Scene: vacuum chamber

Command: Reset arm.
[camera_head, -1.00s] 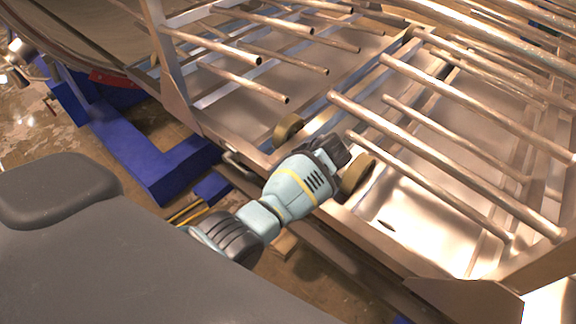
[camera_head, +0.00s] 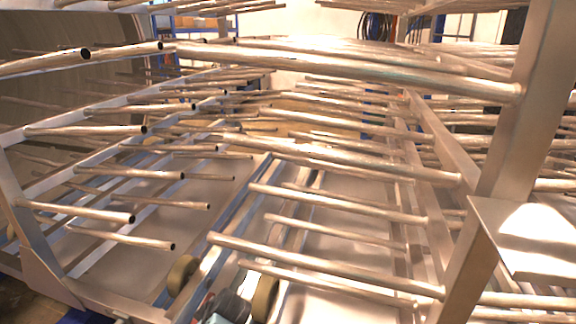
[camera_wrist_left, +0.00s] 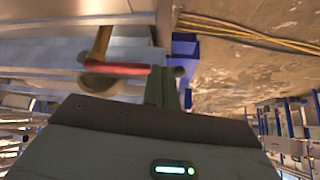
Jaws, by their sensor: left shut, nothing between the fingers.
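My left gripper (camera_wrist_left: 166,88) shows in the left wrist view. Its greenish fingers are together, with nothing seen between them. A red bar (camera_wrist_left: 120,70) and a tan upright piece are close to the left of the fingers; I cannot tell whether they touch. In the head view only a small light-blue and dark part of my arm shows at the bottom edge, by the rack's front wheels. The gripper itself cannot be made out there. My right gripper is in neither view.
A metal rack with many protruding rods (camera_head: 330,255) fills the head view. A brown wheel (camera_head: 182,274) and a second wheel (camera_head: 264,299) are at its lower front. A blue frame part (camera_wrist_left: 186,48) and yellow cables (camera_wrist_left: 250,36) lie beyond the gripper over bare floor.

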